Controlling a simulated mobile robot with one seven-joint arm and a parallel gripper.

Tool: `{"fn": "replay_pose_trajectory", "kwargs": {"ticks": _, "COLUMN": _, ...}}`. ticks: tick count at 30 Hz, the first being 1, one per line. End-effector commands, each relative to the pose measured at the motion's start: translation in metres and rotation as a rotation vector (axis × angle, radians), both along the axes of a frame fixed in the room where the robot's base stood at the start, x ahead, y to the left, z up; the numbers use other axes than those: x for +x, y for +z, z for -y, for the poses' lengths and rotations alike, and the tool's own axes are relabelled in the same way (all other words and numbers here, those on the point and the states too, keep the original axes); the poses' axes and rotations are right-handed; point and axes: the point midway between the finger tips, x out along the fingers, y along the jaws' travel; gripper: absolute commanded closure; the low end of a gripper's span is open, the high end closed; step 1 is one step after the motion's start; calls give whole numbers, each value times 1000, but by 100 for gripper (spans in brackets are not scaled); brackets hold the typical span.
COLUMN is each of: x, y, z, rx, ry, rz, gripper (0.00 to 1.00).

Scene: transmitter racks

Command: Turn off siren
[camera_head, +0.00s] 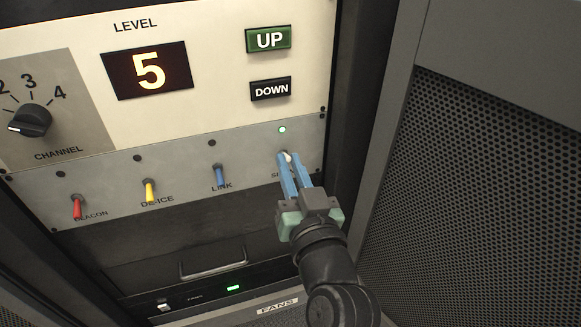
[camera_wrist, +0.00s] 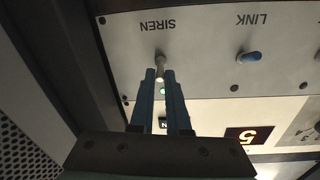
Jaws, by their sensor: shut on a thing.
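The siren switch (camera_head: 288,156) is a small pale toggle at the right end of the grey switch strip, partly hidden by my fingers. In the wrist view, which is upside down, the siren switch (camera_wrist: 160,60) stands under the SIREN label with its tip between my fingertips. My gripper (camera_head: 293,160) has two blue fingers closed around the toggle; it also shows in the wrist view (camera_wrist: 161,76). The siren lamp (camera_head: 282,129) just above the switch is lit pale green. Part of the SIREN label is hidden in the head view.
To the left are the blue LINK switch (camera_head: 219,175), yellow DE-ICE switch (camera_head: 150,191) and red BEACON switch (camera_head: 76,207). Above are the UP button (camera_head: 268,39), DOWN button (camera_head: 270,89) and level display (camera_head: 147,70) reading 5. A perforated panel (camera_head: 480,190) stands close on the right.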

Motion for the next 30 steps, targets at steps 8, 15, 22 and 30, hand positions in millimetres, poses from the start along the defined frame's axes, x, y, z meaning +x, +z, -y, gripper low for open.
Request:
{"fn": "replay_pose_trajectory", "kwargs": {"ticks": 8, "x": -1, "y": -14, "z": 1, "rx": 25, "ry": 0, "rz": 81, "gripper": 100}}
{"fn": "replay_pose_trajectory", "kwargs": {"ticks": 15, "x": -1, "y": -22, "z": 0, "rx": 60, "ry": 1, "rz": 193, "gripper": 100}}
{"fn": "replay_pose_trajectory", "kwargs": {"ticks": 22, "x": -1, "y": -28, "z": 1, "rx": 98, "ry": 0, "rz": 303, "gripper": 100}}
{"fn": "replay_pose_trajectory", "kwargs": {"ticks": 30, "x": 0, "y": -34, "z": 0, "rx": 139, "ry": 0, "rz": 431, "gripper": 100}}
